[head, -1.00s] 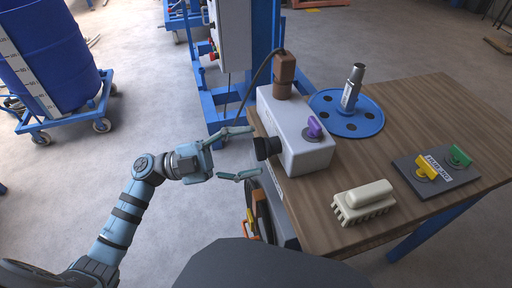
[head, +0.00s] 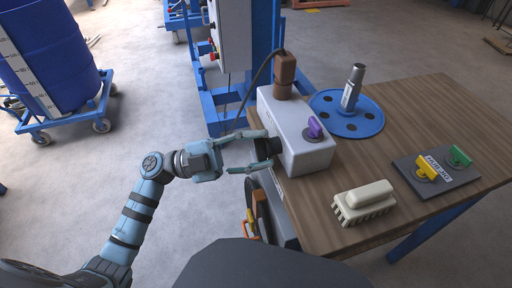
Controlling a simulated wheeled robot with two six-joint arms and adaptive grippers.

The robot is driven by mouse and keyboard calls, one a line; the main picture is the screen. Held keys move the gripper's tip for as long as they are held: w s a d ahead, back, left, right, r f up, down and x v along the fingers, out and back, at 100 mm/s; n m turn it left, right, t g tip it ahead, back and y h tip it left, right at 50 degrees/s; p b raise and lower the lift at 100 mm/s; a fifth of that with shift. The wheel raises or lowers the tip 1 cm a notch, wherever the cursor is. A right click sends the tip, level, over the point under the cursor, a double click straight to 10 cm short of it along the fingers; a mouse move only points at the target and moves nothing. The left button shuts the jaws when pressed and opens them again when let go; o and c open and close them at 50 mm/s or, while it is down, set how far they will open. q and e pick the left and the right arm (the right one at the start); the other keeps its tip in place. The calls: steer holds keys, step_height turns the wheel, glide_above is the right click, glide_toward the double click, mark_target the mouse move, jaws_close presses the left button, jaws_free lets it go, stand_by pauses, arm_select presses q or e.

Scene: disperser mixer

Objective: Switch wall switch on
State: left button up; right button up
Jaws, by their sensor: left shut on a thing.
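The switch box (head: 308,154) is a light grey box on the left edge of the wooden table, with a brown plug and cable on top. A black round knob (head: 268,147) sticks out of its left side. A purple key-like handle (head: 315,128) stands on its right part. My left gripper (head: 268,151) comes in from the left and is shut on the black knob, one finger above it and one below. The fingers hide part of the knob, and I cannot tell its on or off position. My right gripper is not in view.
On the table (head: 400,120) are a blue disc (head: 372,123) with a metal shaft, a cream brush (head: 364,203), and a grey plate (head: 456,178) with yellow and green handles. A blue drum (head: 50,60) stands on a trolley at left. The floor between is clear.

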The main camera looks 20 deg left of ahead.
arm_select(q)
steer(key=shift+m, duration=0.4)
steer(key=m+g+y, duration=0.1)
steer(key=m+g, duration=0.1)
steer(key=m, duration=0.2)
steer(key=shift+p, duration=0.35)
steer(key=m+y, duration=0.1)
steer(key=m, duration=0.4)
steer(key=shift+m+g+y, duration=0.4)
steer(key=m+y, duration=0.1)
steer(key=m, duration=0.2)
steer(key=shift+f+m+y, duration=0.1)
steer(key=shift+m+y, duration=0.3)
steer(key=shift+m+t+y, duration=0.6)
steer(key=shift+m, duration=0.6)
steer(key=o, duration=1.2)
